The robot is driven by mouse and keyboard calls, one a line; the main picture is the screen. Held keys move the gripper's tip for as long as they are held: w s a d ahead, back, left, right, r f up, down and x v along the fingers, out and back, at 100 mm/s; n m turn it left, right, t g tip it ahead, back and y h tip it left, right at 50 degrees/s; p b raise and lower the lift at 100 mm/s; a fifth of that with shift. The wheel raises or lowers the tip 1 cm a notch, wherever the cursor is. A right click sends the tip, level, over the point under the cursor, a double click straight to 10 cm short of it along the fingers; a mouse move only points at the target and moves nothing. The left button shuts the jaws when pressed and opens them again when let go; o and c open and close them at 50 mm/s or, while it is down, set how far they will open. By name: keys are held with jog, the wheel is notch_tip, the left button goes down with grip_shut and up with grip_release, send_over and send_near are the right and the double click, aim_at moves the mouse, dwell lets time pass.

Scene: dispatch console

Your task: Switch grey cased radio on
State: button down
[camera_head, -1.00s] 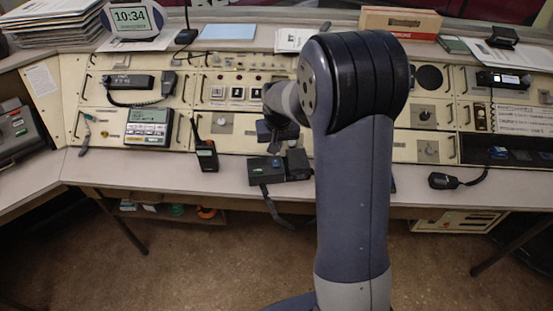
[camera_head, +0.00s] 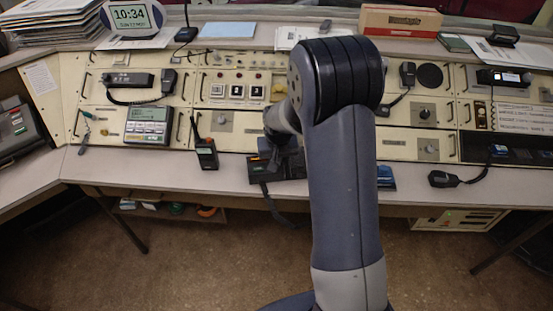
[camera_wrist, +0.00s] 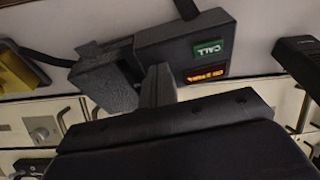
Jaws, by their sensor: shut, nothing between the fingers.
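The grey cased radio (camera_head: 262,172) lies on the front ledge of the console, just left of my arm. In the wrist view the radio (camera_wrist: 190,52) shows a green CALL label and a lit orange display beside it. A dark grey block (camera_wrist: 108,80) adjoins its left end there. My gripper (camera_wrist: 157,82) is shut and empty, its fingertips at the radio's near side by the block. I cannot tell whether they touch. In the head view my gripper (camera_head: 284,158) is down at the radio, partly hidden by my arm.
A black handheld radio (camera_head: 207,155) stands left of the grey one; it also shows in the wrist view (camera_wrist: 299,62). A yellow device (camera_wrist: 20,70) lies at the wrist view's left. A blue item (camera_head: 386,177) and a corded microphone (camera_head: 445,180) lie to the right.

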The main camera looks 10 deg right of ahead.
jog(key=shift+p, duration=0.35)
jog(key=shift+w+r, duration=0.3)
jog(key=shift+w, duration=0.45)
jog(key=shift+p, duration=0.3)
